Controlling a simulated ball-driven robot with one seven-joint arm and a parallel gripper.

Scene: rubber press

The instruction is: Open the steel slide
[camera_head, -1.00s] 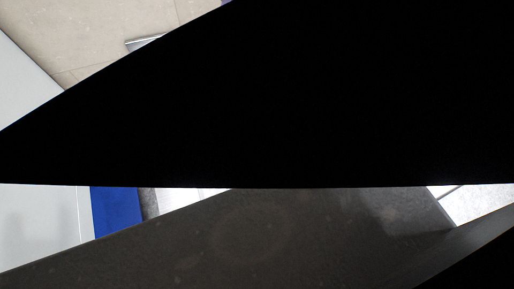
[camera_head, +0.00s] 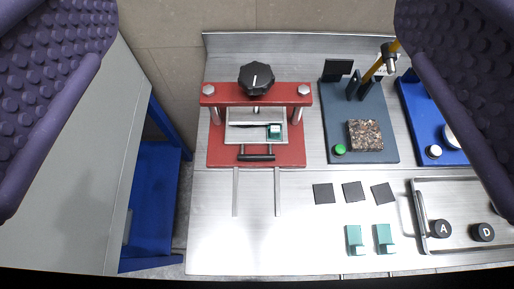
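The steel slide (camera_head: 241,137) sits in the red press (camera_head: 215,151) on the steel bench. Its dark bar handle (camera_head: 257,157) faces the front, above two thin rails (camera_head: 277,195) that run forward over the bench. A small teal piece (camera_head: 274,131) lies on the slide. A black knob (camera_head: 257,79) tops the press. My gripper (camera_head: 255,110) shows as two purple, studded fingers at the upper left and upper right edges. They are wide apart with nothing between them, and the press lies farther off, between them in the picture.
A dark board (camera_head: 397,145) with a speckled block (camera_head: 365,135) stands right of the press. Dark squares (camera_head: 324,193), teal clips (camera_head: 354,239) and a tray (camera_head: 470,184) with black knobs lie to the front right. A grey cabinet (camera_head: 75,170) is at left.

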